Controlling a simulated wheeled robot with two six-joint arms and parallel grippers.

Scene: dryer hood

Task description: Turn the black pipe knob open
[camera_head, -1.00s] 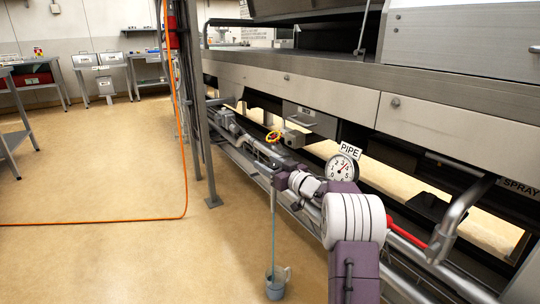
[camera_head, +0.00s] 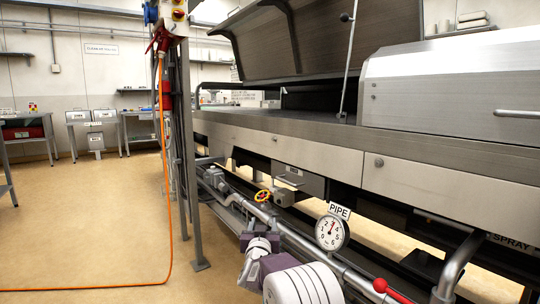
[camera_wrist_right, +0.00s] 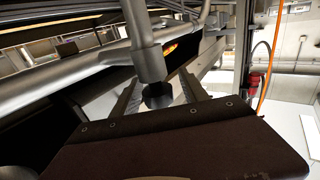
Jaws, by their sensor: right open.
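In the right wrist view, a black round knob (camera_wrist_right: 158,96) sits at the lower end of a grey pipe stub. My right gripper (camera_wrist_right: 161,88) is open, with one finger on each side of the knob and a visible gap to both. Whether either finger touches it cannot be seen. In the head view, my right gripper's purple body (camera_head: 252,239) is beside the pipes under the machine, left of the gauge. Its fingertips and the knob cannot be made out there. My left gripper is not in view.
A round gauge (camera_head: 332,232) under a PIPE sign (camera_head: 340,211) stands at the pipes. A red ball handle (camera_head: 380,285) is at the lower right. An orange cable (camera_head: 166,190) hangs at the left. The floor there is open.

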